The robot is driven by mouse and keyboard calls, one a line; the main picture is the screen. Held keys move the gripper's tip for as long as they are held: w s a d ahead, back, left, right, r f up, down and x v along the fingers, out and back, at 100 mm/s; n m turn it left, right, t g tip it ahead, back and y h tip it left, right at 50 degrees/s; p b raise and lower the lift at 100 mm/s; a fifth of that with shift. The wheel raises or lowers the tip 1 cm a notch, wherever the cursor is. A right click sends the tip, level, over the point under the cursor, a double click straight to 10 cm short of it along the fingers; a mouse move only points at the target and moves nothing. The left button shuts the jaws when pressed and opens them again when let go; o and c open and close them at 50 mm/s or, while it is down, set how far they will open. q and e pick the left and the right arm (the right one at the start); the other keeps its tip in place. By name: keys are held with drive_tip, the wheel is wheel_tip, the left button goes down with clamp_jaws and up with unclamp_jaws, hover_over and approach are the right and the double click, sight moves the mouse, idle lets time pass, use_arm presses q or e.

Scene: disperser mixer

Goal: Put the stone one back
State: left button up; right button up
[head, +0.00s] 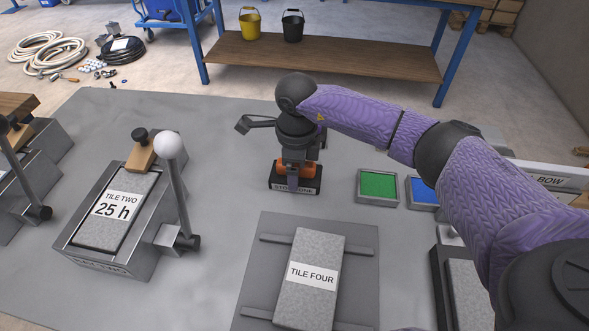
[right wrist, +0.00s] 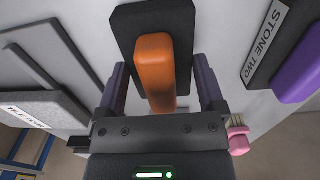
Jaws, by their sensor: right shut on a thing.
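The orange stone (right wrist: 155,70) is between the fingers of my right gripper (right wrist: 160,88), which is shut on it. In the head view my right gripper (head: 298,165) points down, and orange shows on both sides of it. A black holder (head: 296,189) with a partly covered label starting "STO" lies directly under the stone; it also shows around the stone in the right wrist view (right wrist: 126,32). I cannot tell whether the stone touches the holder. My left gripper is not in view.
A holder labelled STONE TWO (right wrist: 262,45) with a purple stone (right wrist: 298,78) is close by. TILE FOUR (head: 311,272) lies on a grey plate in front. The TILE TWO clamp (head: 120,210) stands left. A green pad (head: 378,185) and a blue pad (head: 421,190) lie right.

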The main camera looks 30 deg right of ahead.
drive_tip(key=shift+r, duration=0.1)
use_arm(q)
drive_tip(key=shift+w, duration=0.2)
use_arm(e)
drive_tip(key=o, duration=1)
drive_tip(key=shift+c, duration=0.2)
drive_tip(key=shift+o, duration=0.4)
wheel_tip(320, 180, up, 11)
drive_tip(key=p, duration=0.4)
drive_tip(key=shift+r, duration=0.1)
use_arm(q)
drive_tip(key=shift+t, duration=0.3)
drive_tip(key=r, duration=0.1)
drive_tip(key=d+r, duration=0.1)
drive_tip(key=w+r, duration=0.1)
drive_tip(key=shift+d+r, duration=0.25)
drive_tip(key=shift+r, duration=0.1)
use_arm(e)
drive_tip(key=shift+r, duration=0.45)
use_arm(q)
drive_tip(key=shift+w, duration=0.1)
